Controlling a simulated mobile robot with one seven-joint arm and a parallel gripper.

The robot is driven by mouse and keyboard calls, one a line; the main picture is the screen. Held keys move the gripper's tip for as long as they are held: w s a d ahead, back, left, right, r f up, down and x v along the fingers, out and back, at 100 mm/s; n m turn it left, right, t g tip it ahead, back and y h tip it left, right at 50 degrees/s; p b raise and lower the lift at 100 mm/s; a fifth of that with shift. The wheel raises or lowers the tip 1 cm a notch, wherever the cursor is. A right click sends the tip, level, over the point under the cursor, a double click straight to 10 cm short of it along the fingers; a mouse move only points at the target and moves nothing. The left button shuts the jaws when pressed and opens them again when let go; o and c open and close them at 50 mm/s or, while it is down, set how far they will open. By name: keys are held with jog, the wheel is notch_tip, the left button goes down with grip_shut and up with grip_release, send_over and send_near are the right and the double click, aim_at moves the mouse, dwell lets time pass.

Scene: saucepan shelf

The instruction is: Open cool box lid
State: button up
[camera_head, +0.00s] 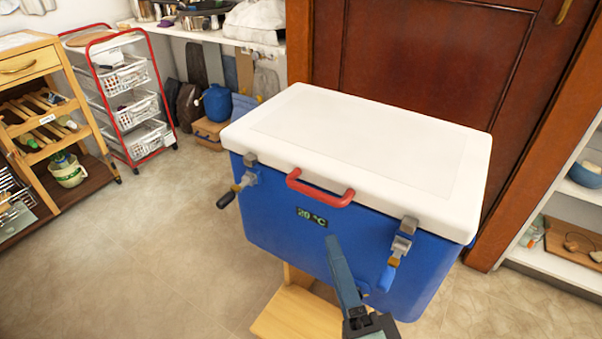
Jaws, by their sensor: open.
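The blue cool box (300,225) stands in the middle on a light wooden support. Its white lid (360,140) lies flat and closed on top. A red handle (320,189) sits on the lid's front edge. A left latch (240,184) with a dark-tipped lever sticking out and down is on the front face, and a right metal latch (402,240) is near the right front corner. My gripper (360,262) is at the bottom, open, in front of the box face, below the handle and left of the right latch. I cannot tell whether it touches the box.
A brown wooden door (415,50) stands close behind the box. A red-framed basket cart (125,100) and a wooden kitchen trolley (40,120) are at the left. A white shelf (560,215) is at the right. The tiled floor (160,260) at front left is clear.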

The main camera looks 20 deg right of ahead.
aim_at(313, 190)
jog(key=w, duration=0.4)
jog(key=w+d+r+p, duration=0.1)
jog(key=w, duration=0.7)
jog(key=shift+d+r, duration=0.15)
jog(key=shift+r, duration=0.25)
jog(key=shift+c, duration=0.2)
grip_shut()
dwell(0.5)
